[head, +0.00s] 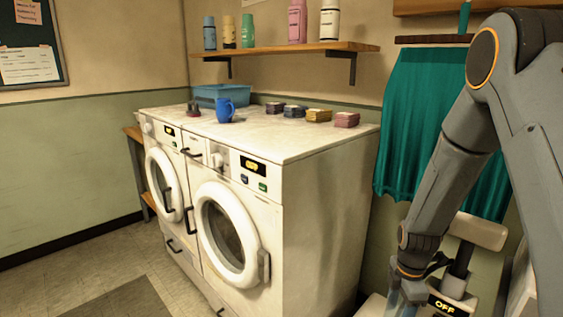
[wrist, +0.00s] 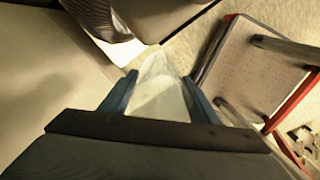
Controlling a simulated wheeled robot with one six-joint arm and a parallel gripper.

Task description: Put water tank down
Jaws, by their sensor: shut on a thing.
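The water tank is a clear, whitish translucent vessel (wrist: 158,84) between the two blue fingers of my gripper (wrist: 160,98) in the wrist view. My gripper is shut on it, with a finger at each side. There the tank is mostly cut off by the frame edge and hard to make out. I cannot tell whether it touches anything beneath.
Two white washers (head: 228,232) stand left, with a blue mug (head: 226,110), a blue basin (head: 221,93) and folded cloths on top. A teal cloth (head: 430,120) hangs behind my arm. A red-edged platform with posts (wrist: 250,72) is at right in the wrist view.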

